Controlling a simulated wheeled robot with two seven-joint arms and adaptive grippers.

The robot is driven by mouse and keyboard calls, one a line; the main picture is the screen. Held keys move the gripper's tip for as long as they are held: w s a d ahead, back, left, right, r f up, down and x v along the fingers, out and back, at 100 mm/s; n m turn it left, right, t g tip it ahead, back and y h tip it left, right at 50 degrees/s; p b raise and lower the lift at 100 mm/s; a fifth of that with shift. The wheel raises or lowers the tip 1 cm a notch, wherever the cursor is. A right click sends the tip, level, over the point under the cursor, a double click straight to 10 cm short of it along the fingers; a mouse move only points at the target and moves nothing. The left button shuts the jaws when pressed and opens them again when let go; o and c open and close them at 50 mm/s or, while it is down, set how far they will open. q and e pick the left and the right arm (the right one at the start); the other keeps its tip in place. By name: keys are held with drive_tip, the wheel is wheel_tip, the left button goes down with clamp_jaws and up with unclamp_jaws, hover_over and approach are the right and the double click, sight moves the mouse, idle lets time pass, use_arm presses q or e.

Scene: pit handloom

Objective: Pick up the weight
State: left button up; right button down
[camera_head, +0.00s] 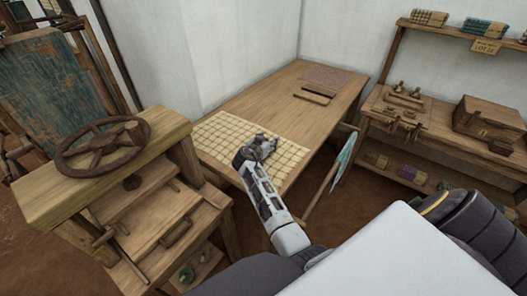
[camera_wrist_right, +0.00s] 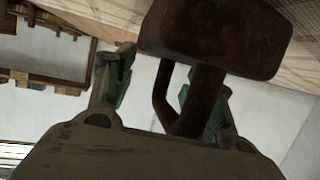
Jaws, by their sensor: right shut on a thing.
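The weight (camera_wrist_right: 210,38) is a dark rusty-brown block with a loop handle (camera_wrist_right: 165,95), seen large in the right wrist view. My right gripper (camera_head: 264,143) is over the checked cloth (camera_head: 222,132) on the wooden table in the head view. Its green-padded fingers are on both sides of the handle, shut on it, in the wrist view (camera_wrist_right: 160,88). In the head view the weight is mostly hidden by the gripper and hard to make out. Whether it touches the cloth I cannot tell. My left gripper is not in view.
The wooden table (camera_head: 275,98) is bare behind the cloth, except for a patterned mat (camera_head: 325,78) and a small bar. A wooden stand with a rusty wheel (camera_head: 102,147) is at the left. Shelves with tools and a wooden box (camera_head: 488,115) stand at the right.

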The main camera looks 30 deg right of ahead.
drive_tip(key=shift+r, duration=0.3)
drive_tip(key=shift+w+r, duration=0.1)
drive_tip(key=shift+r, duration=0.55)
wheel_tip(320, 180, up, 6)
drive_tip(key=shift+r, duration=1.2)
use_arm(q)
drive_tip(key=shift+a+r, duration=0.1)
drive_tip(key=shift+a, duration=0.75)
use_arm(e)
drive_tip(key=shift+a, duration=0.1)
